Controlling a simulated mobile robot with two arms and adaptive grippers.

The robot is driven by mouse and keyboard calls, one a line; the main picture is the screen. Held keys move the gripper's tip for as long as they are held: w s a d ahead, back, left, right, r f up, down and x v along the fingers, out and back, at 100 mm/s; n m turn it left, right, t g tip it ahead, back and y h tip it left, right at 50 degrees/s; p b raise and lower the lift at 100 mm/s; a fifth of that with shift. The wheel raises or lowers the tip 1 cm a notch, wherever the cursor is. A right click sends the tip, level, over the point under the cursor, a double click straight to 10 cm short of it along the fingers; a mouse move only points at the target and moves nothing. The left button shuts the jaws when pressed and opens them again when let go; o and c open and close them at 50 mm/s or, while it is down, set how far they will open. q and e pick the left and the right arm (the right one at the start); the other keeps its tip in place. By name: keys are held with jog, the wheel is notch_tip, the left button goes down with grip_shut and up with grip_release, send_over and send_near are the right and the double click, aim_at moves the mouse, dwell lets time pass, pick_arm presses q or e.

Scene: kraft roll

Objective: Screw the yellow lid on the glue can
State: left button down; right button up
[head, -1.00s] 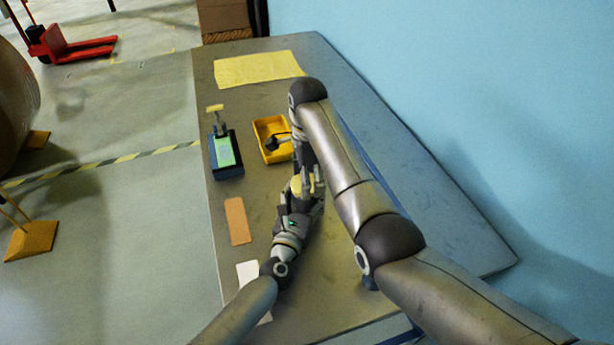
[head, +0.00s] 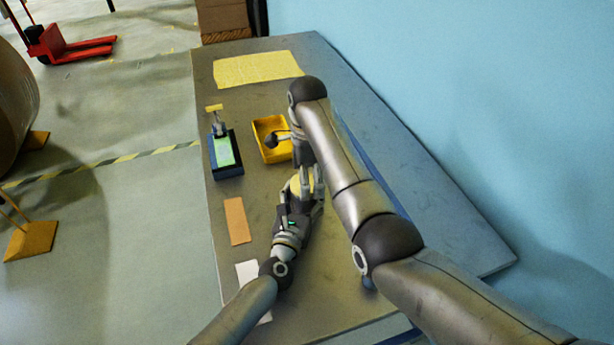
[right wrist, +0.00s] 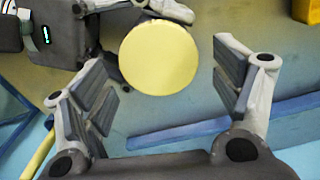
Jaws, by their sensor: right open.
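The round yellow lid (right wrist: 158,57) is seen face-on in the right wrist view and partly in the head view (head: 299,186). It lies over the glue can, whose body is hidden; I cannot tell how tightly it sits. My left gripper (head: 303,191) is low over the table with its fingers on either side of the can below the lid. My right gripper (right wrist: 160,75) is open above the lid. Its two fingers stand apart on the left and right, with gaps to the lid's rim, and hold nothing.
On the table (head: 285,265) stand a yellow bin (head: 263,149), a dark blue box with a green top (head: 225,155), an orange-brown strip (head: 236,221), a white card (head: 246,272) and a yellow sheet (head: 258,68).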

notch_tip(320, 180, up, 4)
jog(key=shift+r, duration=0.1)
jog(key=shift+c, duration=0.4)
